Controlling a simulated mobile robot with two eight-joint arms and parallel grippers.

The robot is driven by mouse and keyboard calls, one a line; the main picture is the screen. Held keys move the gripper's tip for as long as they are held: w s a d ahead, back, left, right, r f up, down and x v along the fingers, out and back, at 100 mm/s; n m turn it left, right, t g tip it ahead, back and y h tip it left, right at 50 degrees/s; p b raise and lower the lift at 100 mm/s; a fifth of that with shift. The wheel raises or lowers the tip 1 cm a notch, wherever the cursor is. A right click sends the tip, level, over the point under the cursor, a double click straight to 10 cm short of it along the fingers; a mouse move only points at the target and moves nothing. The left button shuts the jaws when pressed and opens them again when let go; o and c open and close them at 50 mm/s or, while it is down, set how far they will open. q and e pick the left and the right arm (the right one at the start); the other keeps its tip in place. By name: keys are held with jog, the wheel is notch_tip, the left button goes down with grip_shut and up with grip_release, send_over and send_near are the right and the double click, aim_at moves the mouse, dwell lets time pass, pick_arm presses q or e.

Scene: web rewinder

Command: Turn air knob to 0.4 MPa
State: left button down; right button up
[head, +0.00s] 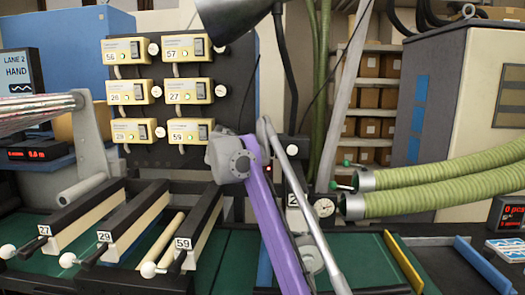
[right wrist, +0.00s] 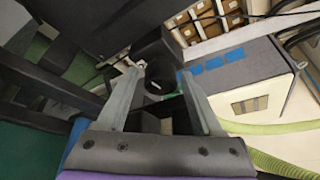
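The pressure gauge (head: 324,207), round with a white face, stands right of my right arm in the head view; its needle is too small to read. A black round knob (right wrist: 162,70) with a small white mark shows in the right wrist view and appears to be the air knob. My right gripper (right wrist: 160,74) has its two grey fingers apart, one on each side of this knob. I cannot tell whether they touch it. In the head view my purple and grey right arm covers the area left of the gauge, and the knob is not distinguishable there. My left gripper is out of view.
Two green hoses (head: 440,180) with metal ends lie right of the gauge. A numbered plate (head: 293,198) is partly hidden beside my arm. Several yellow boxes (head: 129,92) hang on the dark panel. A large grey cabinet (head: 460,80) stands at the right.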

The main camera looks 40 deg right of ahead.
grip_shut()
jog(key=shift+s+r+m+y+p, duration=0.1)
jog(key=shift+r+m+y+p, duration=0.25)
jog(key=shift+m, duration=0.15)
jog(key=shift+d+f+m+y, duration=0.15)
jog(key=shift+m+y, duration=0.1)
jog(key=shift+m, duration=0.25)
jog(key=shift+f+m+t+y, duration=0.15)
jog(key=shift+m+t+y, duration=0.15)
jog(key=shift+m, duration=0.2)
jog(key=shift+m+y, duration=0.4)
jog(key=shift+m, duration=0.1)
jog(key=shift+o, duration=1.2)
grip_release()
